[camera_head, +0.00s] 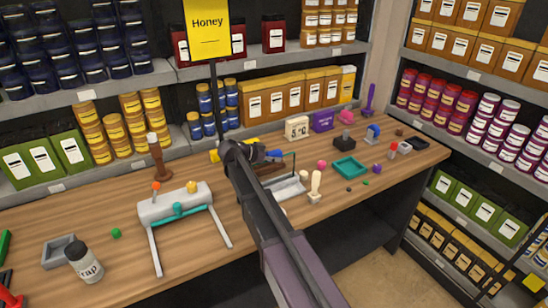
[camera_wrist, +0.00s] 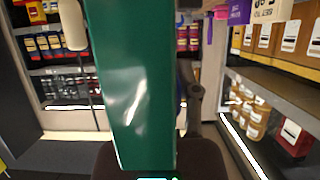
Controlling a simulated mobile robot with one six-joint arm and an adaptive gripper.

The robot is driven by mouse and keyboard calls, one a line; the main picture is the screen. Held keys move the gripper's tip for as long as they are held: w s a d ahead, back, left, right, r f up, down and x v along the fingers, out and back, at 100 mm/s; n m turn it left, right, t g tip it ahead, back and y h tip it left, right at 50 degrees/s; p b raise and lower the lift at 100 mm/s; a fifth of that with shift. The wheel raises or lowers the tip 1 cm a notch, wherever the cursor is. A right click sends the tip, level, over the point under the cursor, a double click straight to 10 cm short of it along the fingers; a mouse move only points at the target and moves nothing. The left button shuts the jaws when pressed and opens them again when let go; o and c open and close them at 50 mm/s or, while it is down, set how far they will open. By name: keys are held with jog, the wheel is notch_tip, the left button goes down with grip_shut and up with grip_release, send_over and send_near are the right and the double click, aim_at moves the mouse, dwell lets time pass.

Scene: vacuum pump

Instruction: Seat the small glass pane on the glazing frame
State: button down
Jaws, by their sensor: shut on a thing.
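My gripper (camera_head: 268,154) is shut on the small glass pane, above the middle of the wooden workbench. In the wrist view the pane is a tall, glossy dark-green sheet (camera_wrist: 130,85) filling the centre, with its lower end at the dark gripper parts (camera_wrist: 150,160). In the head view only a thin dark outline of it shows beside the gripper. A pale grey, tray-like piece (camera_head: 290,190), which looks like the glazing frame, lies on the bench just below the gripper. My arm hides part of that area. I cannot tell whether pane and frame touch.
A cream-handled stamp (camera_head: 315,187) stands close right of the grey piece, with a teal tray (camera_head: 350,168) beyond. A grey roller-like device with legs (camera_head: 175,205) stands left. A yellow Honey sign (camera_head: 207,28) rises behind my gripper. Loaded shelves line the back.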

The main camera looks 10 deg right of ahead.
jog(key=shift+f, duration=0.25)
dwell(0.5)
jog(key=shift+c, duration=1.3)
grip_release()
jog(key=shift+r, duration=0.1)
jog(key=shift+r+p, duration=4.3)
jog(key=shift+r, duration=0.1)
jog(key=shift+s, duration=0.1)
